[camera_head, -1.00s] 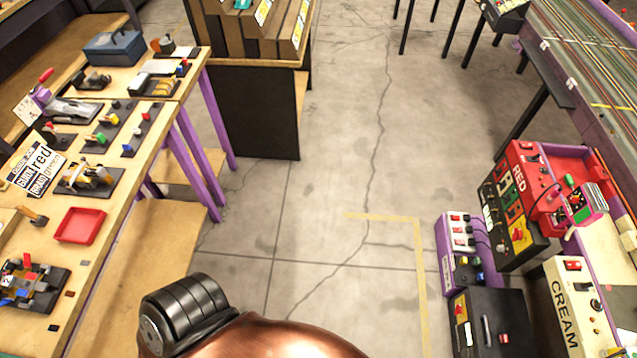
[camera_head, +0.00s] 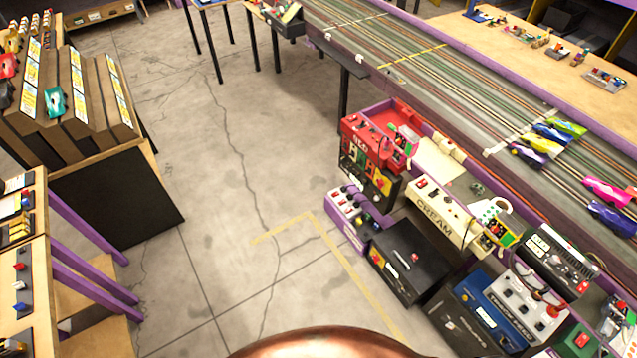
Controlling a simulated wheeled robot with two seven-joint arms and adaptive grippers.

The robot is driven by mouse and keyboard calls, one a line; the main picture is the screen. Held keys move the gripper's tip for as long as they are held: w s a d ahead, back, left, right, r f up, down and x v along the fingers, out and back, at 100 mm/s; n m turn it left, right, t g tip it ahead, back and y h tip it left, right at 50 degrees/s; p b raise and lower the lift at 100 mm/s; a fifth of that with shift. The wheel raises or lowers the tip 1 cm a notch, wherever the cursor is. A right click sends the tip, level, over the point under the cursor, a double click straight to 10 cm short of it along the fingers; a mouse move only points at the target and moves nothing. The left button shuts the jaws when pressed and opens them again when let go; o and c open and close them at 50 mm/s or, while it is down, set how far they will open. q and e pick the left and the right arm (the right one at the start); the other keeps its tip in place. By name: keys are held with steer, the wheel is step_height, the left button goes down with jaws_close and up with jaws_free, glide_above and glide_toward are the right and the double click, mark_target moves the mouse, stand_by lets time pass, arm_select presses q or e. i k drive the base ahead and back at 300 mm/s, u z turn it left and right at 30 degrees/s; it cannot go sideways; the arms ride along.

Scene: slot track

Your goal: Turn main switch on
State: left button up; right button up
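Which switch is the main switch I cannot tell. A purple and white box with several switches (camera_head: 352,212) stands low beside the track. A black box (camera_head: 408,258) with a small red and yellow part stands next to it. A red control box (camera_head: 368,146) and a cream box lettered CREAM (camera_head: 437,212) sit along the track's near edge, with switches on top. A white-topped blue box (camera_head: 515,305) with knobs is at the lower right. Neither of my grippers shows in the head view.
The slot track (camera_head: 440,95) with several toy cars (camera_head: 545,140) runs across the right. A wooden display stand (camera_head: 70,105) and a workbench (camera_head: 40,255) stand at the left. The concrete floor (camera_head: 215,180) between them is clear, with yellow tape (camera_head: 340,262) on it.

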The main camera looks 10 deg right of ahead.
mark_target(380, 182)
steer(key=u, duration=0.75)
steer(key=i, duration=3.1)
steer(key=z, duration=2.4)
